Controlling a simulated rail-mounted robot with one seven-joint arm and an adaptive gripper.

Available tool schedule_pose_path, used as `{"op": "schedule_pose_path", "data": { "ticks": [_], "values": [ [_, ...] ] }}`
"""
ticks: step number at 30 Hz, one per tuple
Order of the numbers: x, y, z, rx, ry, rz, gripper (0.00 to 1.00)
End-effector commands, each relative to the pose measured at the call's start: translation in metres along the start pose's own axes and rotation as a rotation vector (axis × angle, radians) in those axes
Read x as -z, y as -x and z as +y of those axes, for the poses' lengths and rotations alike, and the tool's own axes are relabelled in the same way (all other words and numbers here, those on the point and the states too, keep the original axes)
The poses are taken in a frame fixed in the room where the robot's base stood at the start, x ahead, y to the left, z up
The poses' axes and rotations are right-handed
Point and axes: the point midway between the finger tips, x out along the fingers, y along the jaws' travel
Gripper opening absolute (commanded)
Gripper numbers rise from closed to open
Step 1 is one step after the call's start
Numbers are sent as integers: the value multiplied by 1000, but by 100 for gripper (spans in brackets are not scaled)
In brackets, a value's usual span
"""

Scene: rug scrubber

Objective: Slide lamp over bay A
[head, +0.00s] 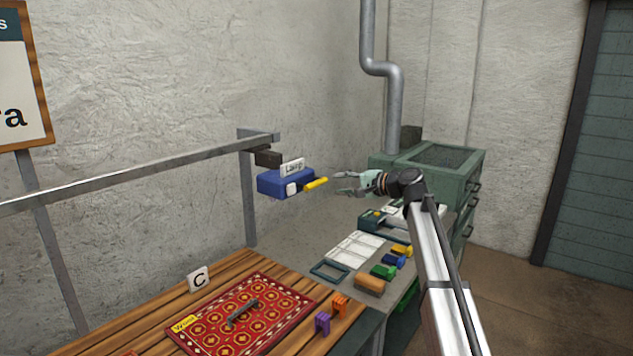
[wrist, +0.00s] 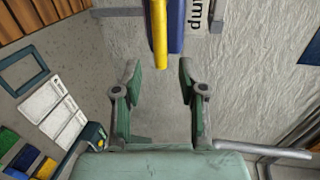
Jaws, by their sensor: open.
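The lamp (head: 285,183) is a blue box with a white "Lamp" tag, hanging from a dark carriage at the right end of the overhead rail. Its yellow handle (head: 316,184) points right, toward my gripper (head: 337,183). My gripper is open and empty, its fingertips just right of the handle's tip. In the wrist view, the yellow handle (wrist: 159,35) lines up with the gap between the open fingers (wrist: 158,67); no contact shows. A "C" sign (head: 198,279) stands on the wooden table. No bay A sign is in view.
The rail (head: 130,178) runs left above the wooden table, on posts. A red patterned rug (head: 241,316) with a dark-handled tool (head: 242,310) lies below. Coloured blocks (head: 383,271) sit on the side bench. A green cabinet (head: 450,160) stands behind my arm.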

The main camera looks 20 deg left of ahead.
Motion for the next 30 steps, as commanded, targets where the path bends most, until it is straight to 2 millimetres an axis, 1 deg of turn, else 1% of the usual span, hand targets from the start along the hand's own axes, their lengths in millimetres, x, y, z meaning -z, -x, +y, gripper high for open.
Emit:
{"op": "schedule_pose_path", "data": {
  "ticks": [1, 6, 12, 15, 21, 30],
  "values": [
    [1, -12, -3, -1, -1, -3, 41],
    [1, -46, -3, -1, -1, -3, 41],
    [0, -80, -3, -1, 0, -1, 41],
    [0, -92, -2, -1, 0, -2, 41],
    [0, -104, -1, 0, 1, 0, 41],
    [0, -105, 0, 0, 1, 0, 41]
  ]
}}
